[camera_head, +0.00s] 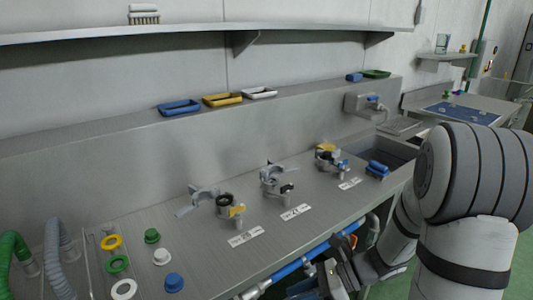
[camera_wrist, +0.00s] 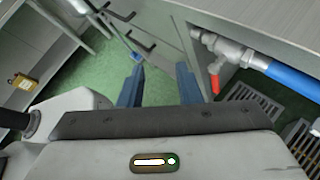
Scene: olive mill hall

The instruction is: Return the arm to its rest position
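My arm comes in at the right of the head view and reaches down past the front edge of the steel counter (camera_head: 205,262). My gripper (camera_wrist: 159,75) shows in the wrist view with its two blue-grey fingers apart. Nothing is between them except green floor beyond. In the head view my gripper (camera_head: 338,280) is at the bottom edge, partly cut off, below the counter front and close to a blue pipe (camera_head: 290,270). The same pipe (camera_wrist: 292,78) shows to the right of the fingers in the wrist view, with a red-handled valve (camera_wrist: 214,80).
Several clamp fittings (camera_head: 275,180) stand on the counter, with coloured rings and caps (camera_head: 118,263) at left. A sink (camera_head: 385,152) lies at right. Trays (camera_head: 222,99) sit on the ledge under a wall shelf (camera_head: 200,30). Floor grates (camera_wrist: 250,104) lie right of the fingers.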

